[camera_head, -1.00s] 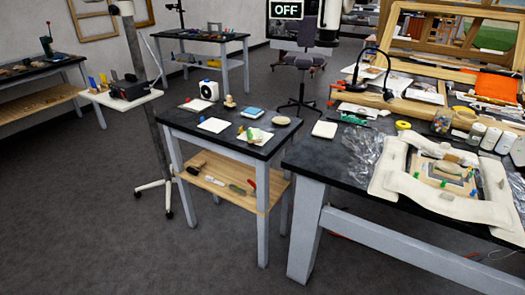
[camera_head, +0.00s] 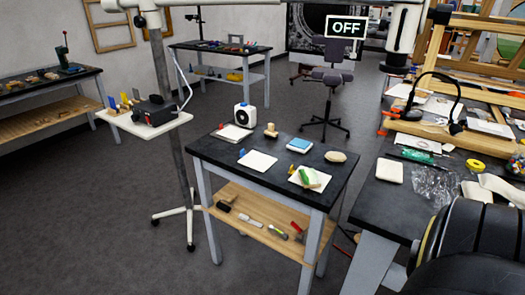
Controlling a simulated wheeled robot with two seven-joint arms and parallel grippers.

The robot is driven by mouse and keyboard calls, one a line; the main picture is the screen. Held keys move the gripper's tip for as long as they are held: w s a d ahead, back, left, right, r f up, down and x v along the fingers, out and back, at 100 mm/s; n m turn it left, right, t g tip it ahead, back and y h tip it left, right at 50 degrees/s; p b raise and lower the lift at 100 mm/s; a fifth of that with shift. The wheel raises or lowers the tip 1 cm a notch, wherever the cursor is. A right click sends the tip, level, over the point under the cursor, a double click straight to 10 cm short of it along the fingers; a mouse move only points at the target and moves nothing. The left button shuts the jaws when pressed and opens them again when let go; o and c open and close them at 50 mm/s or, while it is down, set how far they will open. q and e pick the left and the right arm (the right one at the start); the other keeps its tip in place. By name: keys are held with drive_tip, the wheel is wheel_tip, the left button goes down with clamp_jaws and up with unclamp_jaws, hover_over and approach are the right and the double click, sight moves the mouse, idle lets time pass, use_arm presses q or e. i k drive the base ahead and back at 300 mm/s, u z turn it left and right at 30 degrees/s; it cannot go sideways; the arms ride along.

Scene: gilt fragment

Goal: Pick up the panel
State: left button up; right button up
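The panel does not show now. Its place on the right-hand bench (camera_head: 365,208) is beyond the frame or behind a large black rounded part at the lower right, probably my own arm. A pale edge of the white padding (camera_head: 478,191) shows beside that part. Neither gripper's fingers are in view, so I cannot see whether they are open, shut or holding anything.
A small dark table (camera_head: 215,154) with white pads, a blue-topped block and a white device stands at centre. A stand with a white shelf (camera_head: 130,122) is to its left. Grey floor (camera_head: 90,220) is clear at the lower left. A stool (camera_head: 325,105) stands behind.

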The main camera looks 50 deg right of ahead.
sight(310, 179)
drive_tip(key=z, duration=0.4)
drive_tip(key=i, duration=0.95)
drive_tip(key=z, duration=1.05)
drive_tip(key=i, duration=0.2)
drive_tip(key=z, duration=0.15)
